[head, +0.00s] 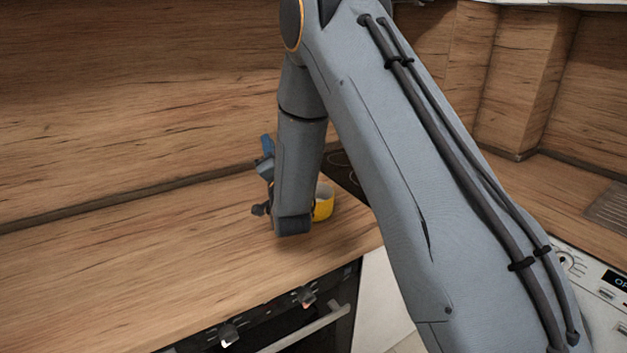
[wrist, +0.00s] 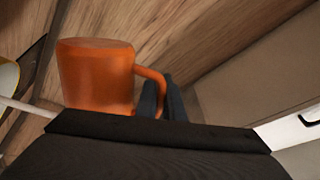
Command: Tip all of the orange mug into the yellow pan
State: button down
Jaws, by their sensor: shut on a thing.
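The orange mug (wrist: 95,80) fills the left middle of the wrist view, its handle on the right. My gripper (wrist: 160,95) is shut on the mug by this handle, with dark fingers around it. I cannot tell how far the mug is tilted or what is in it. The mug is hidden behind my arm in the head view. The yellow pan (head: 323,204) shows partly in the head view, just right of my wrist, the rest of it covered. Its edge also shows at the left border of the wrist view (wrist: 8,73).
A wooden counter (head: 120,245) runs along the wooden splashback, with free room to the left. A dark hob (head: 342,170) lies behind the pan. An oven (head: 310,320) is below the counter's front edge. A white appliance (head: 603,305) stands at the right.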

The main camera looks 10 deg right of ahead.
jog(key=shift+d+m, duration=0.25)
jog(key=shift+m, duration=0.25)
jog(key=shift+s+d+r+m+t+h+p, duration=0.15)
jog(key=shift+d+r+m+t+h+p, duration=0.4)
jog(key=shift+m, duration=0.55)
dwell(0.3)
jog(key=shift+s+d+r+m+h+b, duration=0.15)
jog(key=shift+d+r+m+h, duration=0.15)
jog(key=shift+d+m, duration=0.2)
jog(key=shift+d+r+m+h+b, duration=0.15)
jog(key=shift+d+m+h, duration=0.15)
jog(key=shift+d, duration=0.25)
jog(key=shift+s+d+r+m+h+b, duration=0.1)
jog(key=shift+d+r+m+h, duration=0.15)
jog(key=shift+d+m, duration=0.3)
jog(key=shift+s+d+r+m+h+b, duration=0.1)
jog(key=shift+d+r+m+h+b, duration=0.2)
jog(key=shift+d+m+h+b, duration=0.45)
jog(key=shift+d+r+m+h, duration=0.25)
jog(key=shift+d+m, duration=0.25)
jog(key=shift+m, duration=0.6)
